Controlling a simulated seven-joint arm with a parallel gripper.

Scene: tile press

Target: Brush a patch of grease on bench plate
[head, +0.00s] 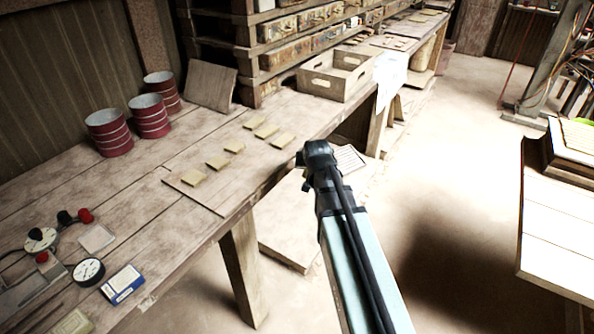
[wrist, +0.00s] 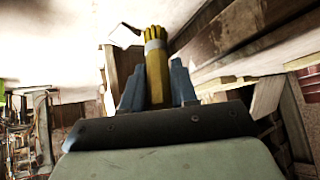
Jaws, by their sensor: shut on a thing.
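In the wrist view my gripper (wrist: 156,78) is shut on a brush (wrist: 156,55), a yellow bundle with a pale grey band that sticks up beyond the two blue-grey fingers. In the head view my arm reaches up from the bottom right, and its dark end is beside the front edge of the bench; the fingers and brush cannot be made out there. A thin flat plate (head: 240,168) lies on the wooden bench (head: 120,195), left of the arm's end, with several small tan tiles (head: 217,163) on it. I cannot make out a grease patch.
Red cans (head: 109,132) and a leaning board (head: 210,86) stand at the back of the bench. A wooden crate (head: 335,75) is farther along. Gauges (head: 88,271) and a blue-white box (head: 122,284) lie at the near left. Another table (head: 560,225) stands right, across open floor.

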